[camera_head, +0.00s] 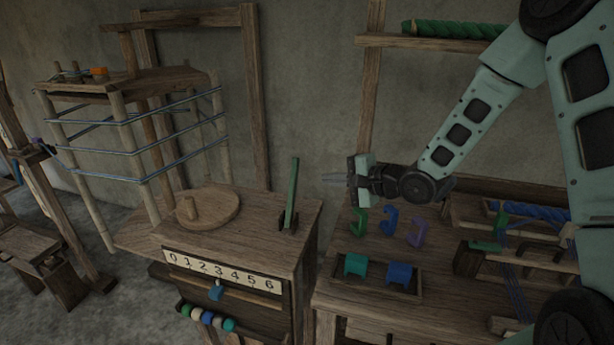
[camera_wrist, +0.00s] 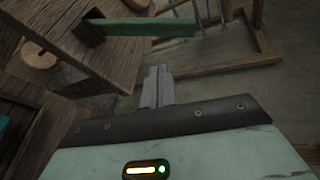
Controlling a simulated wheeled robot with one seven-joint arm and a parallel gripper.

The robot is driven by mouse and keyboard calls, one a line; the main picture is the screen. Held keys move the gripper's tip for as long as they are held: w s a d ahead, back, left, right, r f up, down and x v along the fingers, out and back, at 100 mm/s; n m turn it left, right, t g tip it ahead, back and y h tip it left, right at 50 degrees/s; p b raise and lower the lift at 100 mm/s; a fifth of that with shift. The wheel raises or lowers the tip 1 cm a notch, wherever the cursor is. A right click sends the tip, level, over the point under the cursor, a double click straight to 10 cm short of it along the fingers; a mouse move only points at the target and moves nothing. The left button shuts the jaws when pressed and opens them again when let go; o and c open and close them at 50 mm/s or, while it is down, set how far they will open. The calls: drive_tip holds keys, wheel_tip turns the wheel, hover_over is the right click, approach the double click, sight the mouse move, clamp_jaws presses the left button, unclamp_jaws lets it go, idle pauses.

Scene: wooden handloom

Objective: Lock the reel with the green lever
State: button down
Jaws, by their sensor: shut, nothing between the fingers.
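The green lever (camera_head: 292,194) stands nearly upright in a small dark bracket at the right end of the wooden cabinet top. In the wrist view the lever (camera_wrist: 140,27) lies across the upper part of the picture, above the fingertips. The reel (camera_head: 135,120), a wooden frame wound with blue threads, stands to the left behind the cabinet. My gripper (camera_head: 335,180) is to the right of the lever, pointing left toward it, apart from it. Its fingers (camera_wrist: 157,82) are shut and empty in the wrist view.
A round wooden disc with a peg (camera_head: 207,208) sits on the cabinet top, left of the lever. A number strip (camera_head: 222,272) with a blue pointer is on the cabinet front. Hooks and blocks lie on the right bench (camera_head: 340,300).

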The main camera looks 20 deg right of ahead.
sight(292, 193)
drive_tip(key=d+m, duration=0.1)
drive_tip(key=w+d+m+t+y, duration=0.1)
drive_tip(key=d, duration=0.1)
drive_tip(key=shift+d, duration=0.15)
drive_tip(key=w+a+p, duration=0.2)
drive_tip(key=w+a, duration=0.3)
drive_tip(key=a, duration=0.3)
drive_tip(key=shift+r, duration=0.15)
idle(0.4)
drive_tip(key=shift+a+t, duration=0.1)
drive_tip(key=shift+t, duration=0.2)
